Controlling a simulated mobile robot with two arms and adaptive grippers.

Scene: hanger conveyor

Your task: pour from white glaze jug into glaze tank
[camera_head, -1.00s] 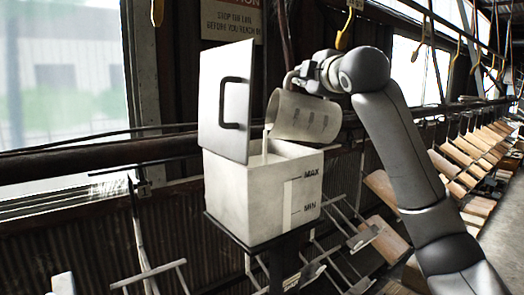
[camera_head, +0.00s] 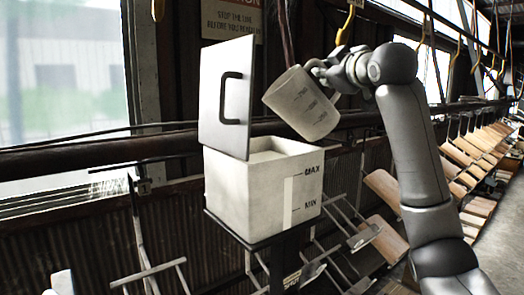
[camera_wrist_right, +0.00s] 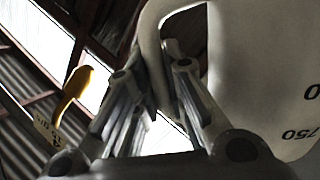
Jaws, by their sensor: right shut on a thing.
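The white glaze jug (camera_head: 302,104) is tilted to the left in the head view, above and right of the glaze tank's opening. No stream shows from it now. My right gripper (camera_head: 318,70) is shut on the jug's handle; the right wrist view shows the fingers (camera_wrist_right: 160,90) at the handle and the jug wall (camera_wrist_right: 262,75) beside them. The glaze tank (camera_head: 240,190) is a white box with MAX and MIN marks and an upright lid (camera_head: 222,97) with a black handle. Pale glaze (camera_head: 262,157) shows inside near the top. My left gripper is out of view.
The tank stands on a dark stand (camera_head: 287,262) among metal hanger frames. A dark horizontal rail (camera_head: 90,157) runs behind. Yellow hooks (camera_head: 345,27) hang above, and wooden boards (camera_head: 385,190) line the right side.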

